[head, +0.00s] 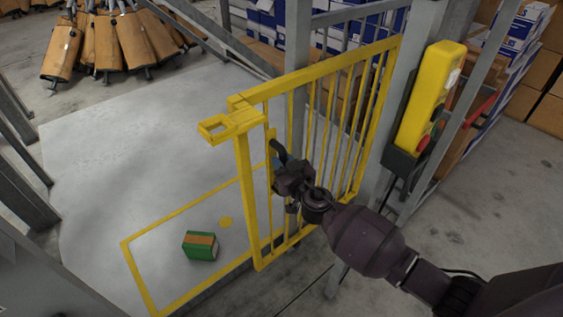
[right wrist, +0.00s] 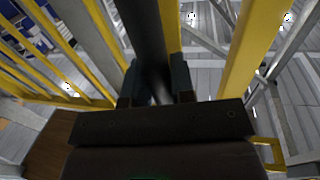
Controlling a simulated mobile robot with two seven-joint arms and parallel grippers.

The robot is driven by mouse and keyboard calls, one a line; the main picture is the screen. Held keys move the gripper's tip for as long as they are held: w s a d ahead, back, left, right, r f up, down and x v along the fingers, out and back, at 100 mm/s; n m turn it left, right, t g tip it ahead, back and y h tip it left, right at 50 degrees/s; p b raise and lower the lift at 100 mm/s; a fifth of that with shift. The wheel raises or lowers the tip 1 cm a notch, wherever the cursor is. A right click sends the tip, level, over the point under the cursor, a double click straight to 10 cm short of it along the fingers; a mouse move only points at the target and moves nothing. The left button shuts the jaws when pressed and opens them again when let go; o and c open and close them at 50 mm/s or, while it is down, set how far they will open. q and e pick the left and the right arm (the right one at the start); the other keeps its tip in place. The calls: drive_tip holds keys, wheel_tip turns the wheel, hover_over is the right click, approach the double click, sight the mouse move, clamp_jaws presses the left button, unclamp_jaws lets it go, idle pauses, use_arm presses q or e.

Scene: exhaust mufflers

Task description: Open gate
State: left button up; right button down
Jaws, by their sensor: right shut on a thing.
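The yellow barred gate (head: 297,85) stands upright, its right end by a grey post (head: 394,110). Its left end, with a square yellow bracket (head: 215,128) on top, has no post touching it. My right gripper (head: 284,168) is at the gate's left upright, shut on the dark handle (head: 277,150). In the right wrist view, the fingers of my gripper (right wrist: 156,85) are on both sides of this dark bar (right wrist: 152,35), with yellow gate bars (right wrist: 250,45) around it. My left gripper is in neither view.
A yellow control box (head: 431,95) with buttons is on the right post. A green and orange box (head: 201,246) lies on the grey floor inside a yellow outline (head: 128,262). Mufflers (head: 110,45) hang at the back left. Grey posts (head: 20,170) stand at the left.

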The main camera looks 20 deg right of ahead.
sight(287, 145)
drive_tip(key=d, duration=0.1)
drive_tip(key=w+d, duration=0.1)
drive_tip(key=d, duration=0.1)
drive_tip(key=d+b, duration=0.1)
drive_tip(key=shift+w+d, duration=0.3)
drive_tip(key=c, duration=1)
unclamp_jaws()
drive_tip(key=shift+a, duration=0.1)
drive_tip(key=shift+s, duration=0.1)
drive_tip(key=s, duration=0.3)
drive_tip(key=s+d, duration=0.1)
drive_tip(key=s, duration=0.3)
drive_tip(key=s+p, duration=0.1)
drive_tip(key=s, duration=0.2)
drive_tip(key=shift+s+d, duration=0.25)
drive_tip(key=shift+d, duration=0.1)
